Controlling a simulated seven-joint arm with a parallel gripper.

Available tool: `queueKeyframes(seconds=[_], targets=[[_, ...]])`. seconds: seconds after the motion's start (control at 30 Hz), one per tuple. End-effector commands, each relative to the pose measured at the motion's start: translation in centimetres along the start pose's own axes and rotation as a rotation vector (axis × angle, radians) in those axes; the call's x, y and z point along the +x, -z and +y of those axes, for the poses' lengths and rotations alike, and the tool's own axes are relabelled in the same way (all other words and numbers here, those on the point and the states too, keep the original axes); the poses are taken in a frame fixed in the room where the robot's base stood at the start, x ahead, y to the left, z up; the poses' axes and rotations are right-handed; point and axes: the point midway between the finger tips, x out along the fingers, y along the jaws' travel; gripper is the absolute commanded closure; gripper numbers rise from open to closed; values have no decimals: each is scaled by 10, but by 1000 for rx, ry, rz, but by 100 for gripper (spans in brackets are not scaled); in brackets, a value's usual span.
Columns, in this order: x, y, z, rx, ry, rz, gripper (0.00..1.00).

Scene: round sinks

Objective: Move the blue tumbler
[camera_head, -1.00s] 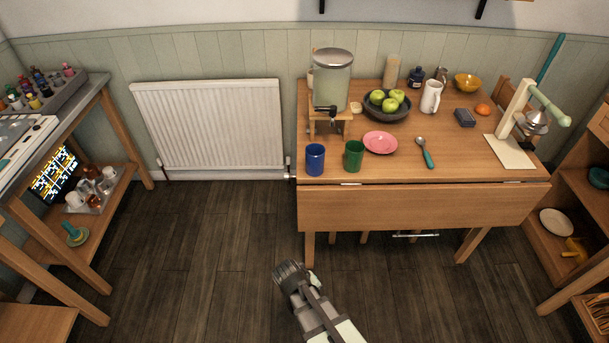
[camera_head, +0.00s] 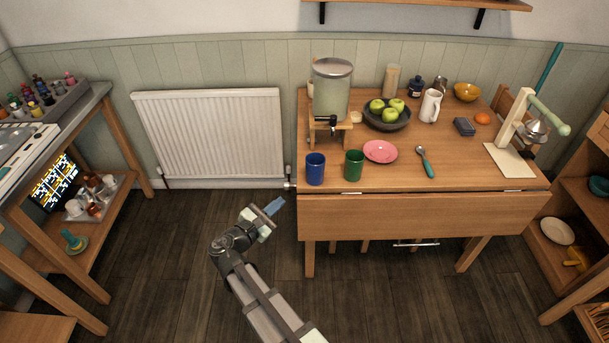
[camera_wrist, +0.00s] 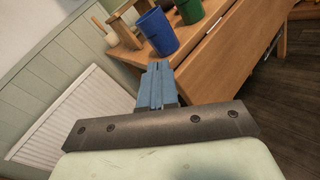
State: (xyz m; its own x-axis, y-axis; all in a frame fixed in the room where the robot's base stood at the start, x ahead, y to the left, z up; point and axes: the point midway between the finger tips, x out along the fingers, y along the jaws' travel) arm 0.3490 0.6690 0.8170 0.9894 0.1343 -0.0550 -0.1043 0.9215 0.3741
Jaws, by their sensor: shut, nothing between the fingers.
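The blue tumbler (camera_head: 315,169) stands upright on the wooden table, near its front left corner. It also shows in the wrist view (camera_wrist: 158,32), beyond my fingertips. My gripper (camera_head: 274,206) is in front of and to the left of the table, apart from the tumbler, with its fingers pointing up and right. In the wrist view its blue fingers (camera_wrist: 156,72) are together with nothing between them. A green tumbler (camera_head: 354,165) stands just right of the blue one.
The wooden table (camera_head: 462,180) also bears a drink dispenser (camera_head: 331,92), a pink plate (camera_head: 380,151), a bowl of green apples (camera_head: 388,124) and a spoon (camera_head: 425,162). A white radiator (camera_head: 212,137) is on the wall to the left. The floor left of the table is clear.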

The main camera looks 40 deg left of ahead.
Motion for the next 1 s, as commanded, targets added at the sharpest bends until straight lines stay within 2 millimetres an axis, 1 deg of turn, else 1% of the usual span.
queueKeyframes(seconds=[0.03, 0.1, 0.3, 0.47, 0.57, 0.67, 1.0], targets=[[0, -5, 3, -69, -16, -26, 100], [0, -10, 6, -158, -28, -49, 100], [0, -10, 6, -329, -23, -54, 100], [2, -10, 6, -384, -20, -54, 100], [10, -10, 6, -388, -19, -54, 100], [22, -11, 6, -386, -19, -54, 100], [82, -13, 8, -384, -18, -53, 100]])
